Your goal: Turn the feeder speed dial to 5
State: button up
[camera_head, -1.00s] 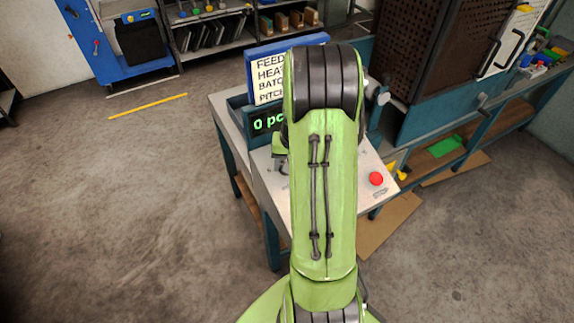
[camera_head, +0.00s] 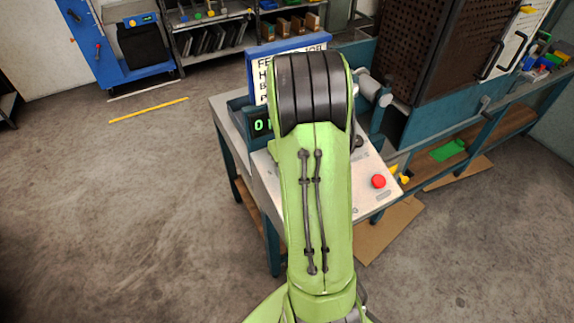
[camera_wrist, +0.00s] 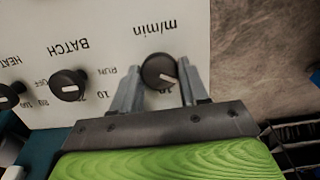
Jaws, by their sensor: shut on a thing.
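The feeder speed dial (camera_wrist: 158,70) is a round dark knob with a white pointer line, on a pale panel under the upside-down label "m/min". Its pointer is toward the lower right in the wrist view. My gripper (camera_wrist: 159,76) has one finger on each side of the dial and is shut on it. The fingers and gripper body cover part of the scale, so I cannot read the number at the pointer. In the head view my arm hides the gripper and dial.
A BATCH knob (camera_wrist: 68,84) and a HEAT knob (camera_wrist: 8,96) sit left of the dial. In the head view, a red button (camera_head: 379,181) is on the console's right, a green display (camera_head: 262,125) at its left, and a sign (camera_head: 262,82) behind.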

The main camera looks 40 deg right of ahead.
jog(key=o, duration=1)
jog(key=shift+o, duration=0.2)
jog(key=shift+r, duration=0.1)
notch_tip(320, 180, up, 16)
jog(key=s+p, duration=0.2)
jog(key=p, duration=0.1)
jog(key=shift+s+a+f, duration=0.15)
jog(key=shift+a+f, duration=0.1)
jog(key=shift+a, duration=0.1)
